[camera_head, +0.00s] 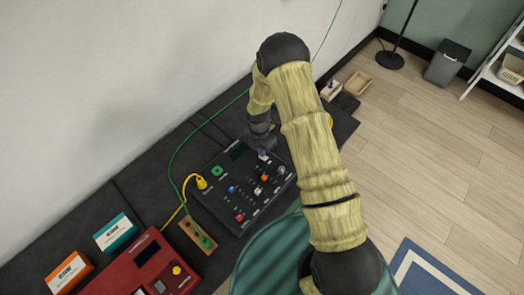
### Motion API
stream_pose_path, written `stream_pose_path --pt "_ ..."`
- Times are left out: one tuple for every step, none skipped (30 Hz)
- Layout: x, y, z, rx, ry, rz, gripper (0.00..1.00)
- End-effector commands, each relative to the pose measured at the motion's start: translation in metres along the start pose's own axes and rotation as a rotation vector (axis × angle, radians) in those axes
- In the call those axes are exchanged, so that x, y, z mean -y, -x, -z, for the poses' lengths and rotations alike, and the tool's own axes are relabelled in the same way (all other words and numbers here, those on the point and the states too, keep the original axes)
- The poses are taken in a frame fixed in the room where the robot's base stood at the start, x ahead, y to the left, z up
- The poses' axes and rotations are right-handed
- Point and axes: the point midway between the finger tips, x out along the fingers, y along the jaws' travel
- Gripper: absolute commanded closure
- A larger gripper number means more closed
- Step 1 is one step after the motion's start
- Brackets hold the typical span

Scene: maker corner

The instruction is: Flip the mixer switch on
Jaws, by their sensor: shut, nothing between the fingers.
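The mixer (213,199) is a dark box on the black worktop, with several small coloured knobs or switches on its top. Red, blue, orange and white ones show, plus a green part (217,171) at its upper left. My gripper (264,156) is shut and empty, pointing down over the mixer's far right part. Its tips are close to the panel; I cannot tell whether they touch it. My arm comes from the lower right and hides some of the right side. The individual switch positions are too small to read.
A yellow plug (201,183) with a yellow cable is at the mixer's left edge. A green cable (170,164) runs along the wall. A wooden strip (190,230), a red device (150,267), and teal (115,233) and orange (69,273) boxes lie left. Open floor is right.

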Motion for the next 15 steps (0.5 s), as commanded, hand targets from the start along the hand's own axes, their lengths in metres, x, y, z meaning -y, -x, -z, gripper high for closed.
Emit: stream_pose_path --pt "0.0 0.009 0.0 0.0 -0.001 -0.001 1.0" --pt "0.0 0.013 0.0 0.0 0.0 -0.001 1.0" --pt "0.0 0.019 0.0 0.001 0.0 -0.001 1.0" --pt "0.0 0.023 0.0 0.001 0.0 -0.001 1.0" --pt "-0.001 0.027 0.0 0.0 0.001 -0.001 1.0" --pt "-0.001 0.033 0.001 0.0 0.001 -0.002 1.0" --pt "-0.001 0.037 0.001 0.0 0.002 -0.003 1.0" --pt "-0.001 0.042 0.001 0.0 0.002 -0.003 1.0" --pt "-0.002 0.041 0.001 0.0 0.001 -0.004 1.0" --pt "-0.003 0.045 0.0 0.001 0.001 -0.004 1.0" --pt "-0.003 0.049 0.0 0.001 0.001 -0.005 1.0" --pt "-0.003 0.054 0.0 0.002 0.0 -0.005 1.0" --pt "-0.003 0.059 0.001 0.002 0.001 -0.005 1.0" --pt "-0.004 0.063 0.001 0.001 0.002 -0.005 1.0" --pt "-0.004 0.07 0.001 0.002 0.002 -0.006 1.0"
